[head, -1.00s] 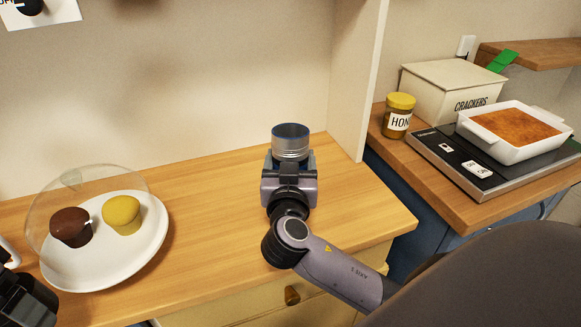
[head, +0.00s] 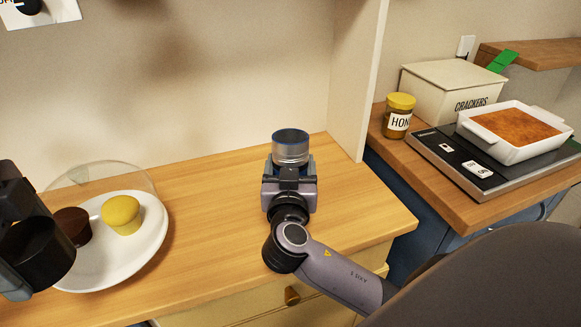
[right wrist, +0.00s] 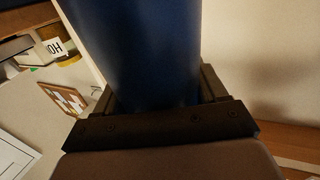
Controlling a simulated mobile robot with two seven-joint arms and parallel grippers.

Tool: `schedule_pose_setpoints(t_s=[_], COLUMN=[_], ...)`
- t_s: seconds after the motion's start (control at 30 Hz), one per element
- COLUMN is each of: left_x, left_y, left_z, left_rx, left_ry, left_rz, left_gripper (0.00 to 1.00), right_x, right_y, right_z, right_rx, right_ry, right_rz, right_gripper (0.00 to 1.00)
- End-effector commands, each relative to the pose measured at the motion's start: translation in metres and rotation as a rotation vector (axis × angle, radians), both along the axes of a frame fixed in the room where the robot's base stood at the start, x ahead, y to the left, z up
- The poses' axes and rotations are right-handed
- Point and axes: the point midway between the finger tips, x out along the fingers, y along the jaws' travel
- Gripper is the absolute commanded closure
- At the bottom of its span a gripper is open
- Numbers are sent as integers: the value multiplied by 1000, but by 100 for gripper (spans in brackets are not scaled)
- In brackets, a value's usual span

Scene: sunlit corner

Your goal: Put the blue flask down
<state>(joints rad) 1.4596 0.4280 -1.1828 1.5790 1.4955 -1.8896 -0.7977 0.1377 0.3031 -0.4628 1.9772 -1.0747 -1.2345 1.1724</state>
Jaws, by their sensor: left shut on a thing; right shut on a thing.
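The blue flask (head: 290,147) is upright above the wooden counter, its silver lid and blue rim showing in the head view. My right gripper (head: 290,168) is shut around it, hiding its lower part and base. I cannot tell whether the base touches the wood. In the right wrist view the flask's dark blue body (right wrist: 145,50) fills the space between the fingers of my right gripper (right wrist: 155,100). My left gripper (head: 18,205) is at the left edge, in front of the white plate. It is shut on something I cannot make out.
The counter (head: 215,220) is bare around the flask. The plate (head: 150,240) holds a yellow muffin (head: 121,215) and a partly hidden brown one (head: 73,227) under a clear dome. A pale upright panel (head: 355,80) stands right of the flask. A honey jar (head: 398,117) is beyond it.

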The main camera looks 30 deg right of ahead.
Motion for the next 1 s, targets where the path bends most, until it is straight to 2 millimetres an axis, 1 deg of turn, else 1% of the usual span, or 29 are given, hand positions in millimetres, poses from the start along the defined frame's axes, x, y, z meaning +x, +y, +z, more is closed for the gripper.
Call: schedule_pose_setpoints(t_s=[0.2,0.37,0.5,0.73,0.77,0.8,0.83,1.0], left_x=[1,1,1,1,1,1,1,1], left_y=[-12,-18,-20,-20,-20,-20,-20,-20], left_z=[17,25,27,27,27,27,27,27], left_rx=[14,24,28,29,28,28,27,28], left_ry=[-17,-21,-22,-21,-21,-21,-22,-22], left_rz=[-247,-381,-430,-436,-435,-435,-435,-434], left_gripper=[46,46,46,46,46,46,46,46], right_x=[0,0,0,0,0,0,0,0], right_y=[0,0,0,0,0,0,0,0], right_z=[-1,-2,-3,-3,-5,-5,-5,-5], right_rx=[-2,-2,-2,-2,-1,0,-1,-1], right_ry=[-3,-4,-4,-4,1,1,1,1], right_rz=[1,1,1,1,1,1,1,0], right_gripper=[100,100,100,100,22,9,3,3])
